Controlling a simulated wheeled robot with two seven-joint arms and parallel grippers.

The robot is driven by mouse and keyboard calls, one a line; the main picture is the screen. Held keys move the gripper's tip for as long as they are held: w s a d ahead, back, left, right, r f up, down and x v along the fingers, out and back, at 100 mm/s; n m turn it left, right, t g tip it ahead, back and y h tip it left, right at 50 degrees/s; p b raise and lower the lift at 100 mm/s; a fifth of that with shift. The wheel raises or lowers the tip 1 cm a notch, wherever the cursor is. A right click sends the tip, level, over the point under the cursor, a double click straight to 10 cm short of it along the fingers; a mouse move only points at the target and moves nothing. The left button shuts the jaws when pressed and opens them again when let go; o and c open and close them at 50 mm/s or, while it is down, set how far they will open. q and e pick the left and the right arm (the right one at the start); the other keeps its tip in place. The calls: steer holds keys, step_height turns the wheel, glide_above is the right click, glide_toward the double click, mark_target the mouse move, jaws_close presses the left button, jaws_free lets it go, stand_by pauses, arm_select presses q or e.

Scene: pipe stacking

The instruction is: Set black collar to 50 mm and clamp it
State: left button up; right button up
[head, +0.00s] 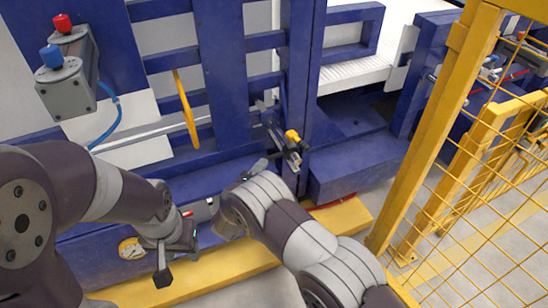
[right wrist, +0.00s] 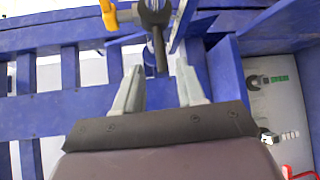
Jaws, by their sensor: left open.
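The black collar (right wrist: 156,18) sits around a dark upright rod (right wrist: 160,50) in the right wrist view, with a yellow lever (right wrist: 108,15) to its left. In the head view the collar's yellow part (head: 292,136) shows by the blue frame, right of centre. My right gripper (right wrist: 160,68) is open, its two fingers on either side of the rod's lower end and below the collar. It is close to the collar in the head view (head: 268,161). My left gripper (head: 180,265) is open and empty, low over the yellow beam, away from the collar. No scale marks are readable.
A blue frame (head: 222,80) stands behind the collar. A grey box (head: 68,88) with red and blue knobs is at upper left. A round dial (head: 131,248) is beside my left gripper. A yellow mesh fence (head: 435,125) closes the right side. A yellow beam (head: 345,218) runs along the front.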

mark_target(272, 157)
steer(key=b+x, duration=0.1)
steer(key=x, duration=0.7)
jaws_close()
